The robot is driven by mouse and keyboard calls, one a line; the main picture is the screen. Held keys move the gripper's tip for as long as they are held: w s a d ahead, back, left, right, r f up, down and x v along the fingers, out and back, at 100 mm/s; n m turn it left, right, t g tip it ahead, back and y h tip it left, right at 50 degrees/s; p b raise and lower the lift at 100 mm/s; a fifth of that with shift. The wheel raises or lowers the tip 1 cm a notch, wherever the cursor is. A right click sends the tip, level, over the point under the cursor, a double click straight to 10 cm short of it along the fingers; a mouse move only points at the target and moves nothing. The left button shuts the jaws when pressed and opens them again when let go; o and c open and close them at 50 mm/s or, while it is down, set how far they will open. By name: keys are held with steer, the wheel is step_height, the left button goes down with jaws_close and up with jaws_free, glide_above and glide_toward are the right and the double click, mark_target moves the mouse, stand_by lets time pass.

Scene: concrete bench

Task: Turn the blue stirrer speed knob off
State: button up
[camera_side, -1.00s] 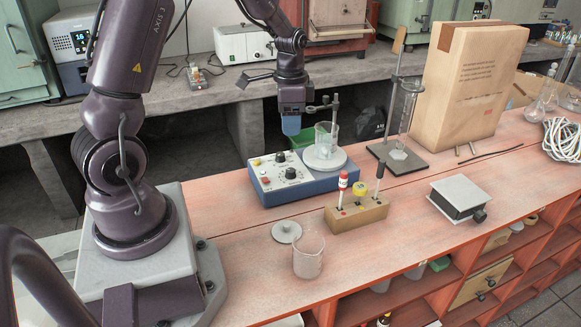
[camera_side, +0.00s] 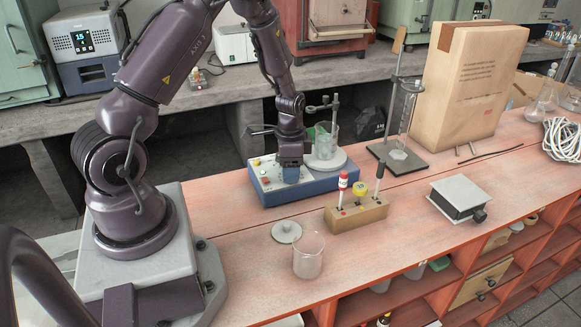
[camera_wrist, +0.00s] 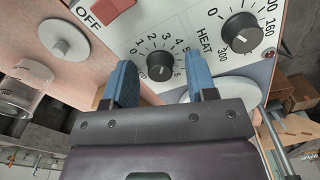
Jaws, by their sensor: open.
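The blue stirrer (camera_side: 312,187) stands on the red bench, with a white control panel on top. In the wrist view its small dark speed knob (camera_wrist: 159,64) sits inside a dial numbered from 0 to 6. The knob's white mark appears to point towards the upper right, but the exact setting is hard to read. My gripper (camera_wrist: 161,75) is open, with one blue finger on each side of this knob; I cannot tell whether they touch it. In the side view my gripper (camera_side: 291,172) is low over the panel and hides the knob.
A larger heat knob (camera_wrist: 240,33) and a red OFF switch (camera_wrist: 112,8) are close to the fingers. A beaker (camera_side: 323,145) stands on the stirrer plate beside a clamp stand.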

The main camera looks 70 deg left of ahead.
steer(key=c, duration=0.9)
steer(key=shift+c, duration=0.2)
steer(key=shift+n, duration=0.4)
steer(key=n, duration=0.6)
steer(key=shift+n, duration=0.4)
steer(key=n, duration=0.3)
steer(key=shift+n, duration=2.1)
